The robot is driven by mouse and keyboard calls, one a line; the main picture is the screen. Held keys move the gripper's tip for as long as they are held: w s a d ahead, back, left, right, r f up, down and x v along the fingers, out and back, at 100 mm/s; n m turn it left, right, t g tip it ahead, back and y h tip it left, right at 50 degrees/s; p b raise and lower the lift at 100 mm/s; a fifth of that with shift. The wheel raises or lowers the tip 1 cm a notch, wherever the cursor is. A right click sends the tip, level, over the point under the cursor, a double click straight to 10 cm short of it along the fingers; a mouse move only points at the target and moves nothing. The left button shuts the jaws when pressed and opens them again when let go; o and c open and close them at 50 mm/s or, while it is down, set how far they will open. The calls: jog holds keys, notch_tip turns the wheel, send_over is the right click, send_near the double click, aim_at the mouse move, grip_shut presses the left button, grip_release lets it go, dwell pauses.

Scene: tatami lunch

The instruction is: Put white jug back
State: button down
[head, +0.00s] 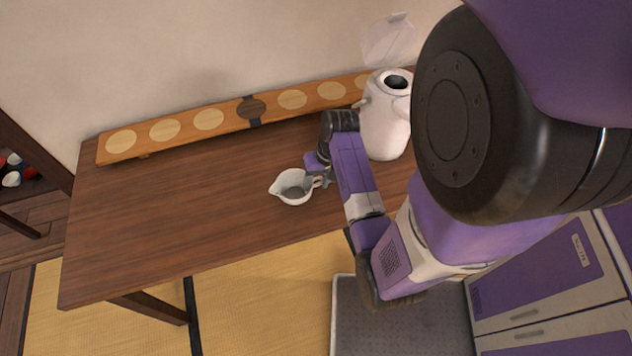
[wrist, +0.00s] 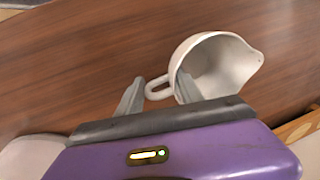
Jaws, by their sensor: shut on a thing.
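The white jug (head: 293,196) is small, with an open top, a spout to the left and a loop handle to the right. It is over the middle of the brown table (head: 175,215); I cannot tell whether its base touches the wood. My gripper (head: 319,180) is shut on its handle from the right. In the wrist view the jug (wrist: 225,75) shows its empty-looking inside and its spout at upper right. The handle lies between the two grey fingers of my gripper (wrist: 160,92), and the right finger overlaps the jug's side.
A long wooden board (head: 182,129) with several pale round spots and one dark one runs along the table's back edge. The table's left half is clear.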

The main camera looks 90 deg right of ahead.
jog(key=c, duration=0.8)
grip_release()
jog(key=shift+f, duration=0.1)
jog(key=shift+o, duration=0.2)
